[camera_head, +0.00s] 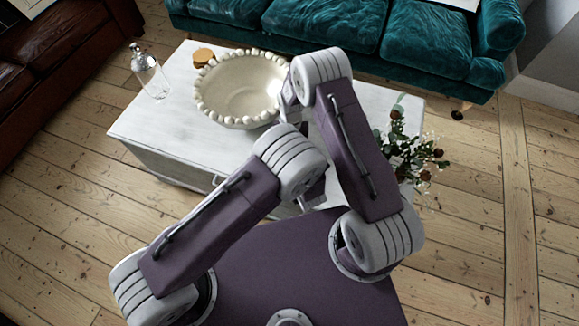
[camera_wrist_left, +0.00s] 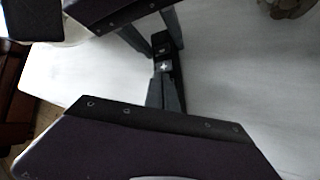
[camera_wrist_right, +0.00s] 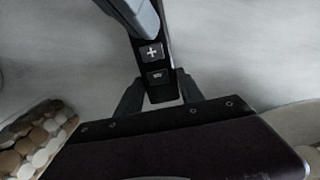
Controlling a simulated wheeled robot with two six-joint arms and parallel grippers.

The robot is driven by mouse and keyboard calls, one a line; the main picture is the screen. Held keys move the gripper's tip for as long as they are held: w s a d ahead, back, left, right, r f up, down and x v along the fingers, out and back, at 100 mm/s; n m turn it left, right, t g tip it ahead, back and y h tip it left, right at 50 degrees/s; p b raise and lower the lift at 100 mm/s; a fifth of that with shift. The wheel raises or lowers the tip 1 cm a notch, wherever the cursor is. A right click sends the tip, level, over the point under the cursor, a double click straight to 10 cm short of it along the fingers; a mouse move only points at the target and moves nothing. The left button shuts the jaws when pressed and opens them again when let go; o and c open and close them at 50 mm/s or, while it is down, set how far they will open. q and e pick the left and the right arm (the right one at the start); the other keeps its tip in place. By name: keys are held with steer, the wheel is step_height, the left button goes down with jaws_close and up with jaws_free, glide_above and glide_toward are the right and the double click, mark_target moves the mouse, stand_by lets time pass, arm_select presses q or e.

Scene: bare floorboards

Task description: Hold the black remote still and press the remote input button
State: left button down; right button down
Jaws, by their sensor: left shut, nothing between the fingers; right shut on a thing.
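The black remote (camera_wrist_right: 154,66) stands between the fingers of my right gripper (camera_wrist_right: 160,93), which is shut on it over the white tabletop. A white plus button and a smaller button below it show in the right wrist view. My left gripper (camera_wrist_right: 147,30) is shut and empty. Its grey fingertips come in from the top there, overlapping the remote above the plus button; I cannot tell whether they touch it. In the left wrist view the remote (camera_wrist_left: 162,50) shows just beyond the left fingertips (camera_wrist_left: 166,76). In the head view my arms hide the remote.
The white table (camera_head: 150,125) holds a large beaded bowl (camera_head: 240,90), a glass bottle (camera_head: 149,72) and a small round wooden-coloured object (camera_head: 203,57). A flowering plant (camera_head: 410,150) is at the right. A teal sofa (camera_head: 325,25) stands behind. The table's left part is mostly clear.

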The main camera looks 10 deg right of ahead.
arm_select(q)
steer(key=shift+f, duration=0.25)
stand_by(0.4)
steer(key=shift+r, duration=0.85)
steer(key=shift+r, duration=0.1)
step_height(320, 180, up, 5)
steer(key=shift+f, duration=0.1)
stand_by(3.2)
arm_select(e)
steer(key=c, duration=0.7)
jaws_free()
steer(key=shift+o, duration=0.2)
